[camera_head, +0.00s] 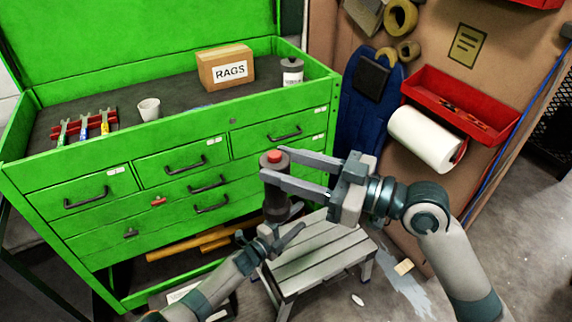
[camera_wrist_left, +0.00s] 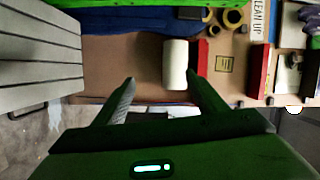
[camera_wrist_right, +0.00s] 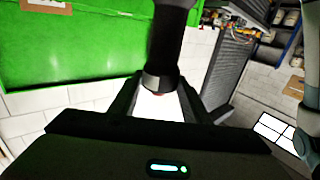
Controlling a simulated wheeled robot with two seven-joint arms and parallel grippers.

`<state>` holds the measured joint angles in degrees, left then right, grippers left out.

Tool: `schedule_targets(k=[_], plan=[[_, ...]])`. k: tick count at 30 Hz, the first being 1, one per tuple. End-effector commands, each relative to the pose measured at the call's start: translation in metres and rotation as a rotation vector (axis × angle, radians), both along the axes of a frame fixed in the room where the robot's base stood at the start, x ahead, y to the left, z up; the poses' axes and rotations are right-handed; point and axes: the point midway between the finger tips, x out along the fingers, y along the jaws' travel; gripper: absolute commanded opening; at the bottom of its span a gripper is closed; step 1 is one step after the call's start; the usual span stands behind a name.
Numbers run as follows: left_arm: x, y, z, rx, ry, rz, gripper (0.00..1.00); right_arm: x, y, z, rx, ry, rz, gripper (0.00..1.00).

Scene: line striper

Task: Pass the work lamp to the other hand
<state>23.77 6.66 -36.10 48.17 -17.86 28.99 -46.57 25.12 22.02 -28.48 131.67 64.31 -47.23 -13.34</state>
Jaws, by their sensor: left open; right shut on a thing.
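The work lamp (camera_head: 277,203) is a dark upright cylinder with a red top, held in front of the green tool chest. My right gripper (camera_head: 274,164) is shut on it near its top. The right wrist view shows the dark lamp body (camera_wrist_right: 167,45) between the fingers, with a bright white patch at its near end. My left gripper (camera_head: 271,234) is open and empty, at the lamp's lower end in the head view; whether it touches the lamp I cannot tell. The left wrist view shows its spread fingers (camera_wrist_left: 159,82) with no lamp between them.
The green chest (camera_head: 100,225) stands behind, carrying a RAGS box (camera_head: 226,68), a cup (camera_head: 149,109) and a can (camera_head: 292,71). A grey step stool (camera_head: 325,255) stands below the grippers. A paper roll (camera_head: 424,139) and red tray (camera_head: 458,105) hang on the right board.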

Motion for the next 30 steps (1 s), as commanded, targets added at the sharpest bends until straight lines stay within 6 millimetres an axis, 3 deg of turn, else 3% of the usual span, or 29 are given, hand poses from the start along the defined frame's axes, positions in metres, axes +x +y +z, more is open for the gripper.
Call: schedule_targets(k=[3, 14, 21, 30], plan=[[-0.022, 0.021, -0.049, -0.046, 0.15, 0.078, 0.65, 0.0, 0.0, 0.001, 0.002, -0.002, 0.0, 0.12], [-0.103, 0.081, -0.176, -0.175, 0.544, 0.314, 0.65, 0.0, 0.0, 0.001, 0.002, -0.002, 0.0, 0.12], [-0.175, 0.117, -0.249, -0.251, 0.777, 0.477, 0.65, 0.0, 0.0, 0.001, 0.002, -0.002, 0.0, 0.12], [-0.28, 0.157, -0.324, -0.34, 1.04, 0.693, 0.65, 0.0, 0.0, 0.001, 0.002, -0.002, 0.0, 0.12]])
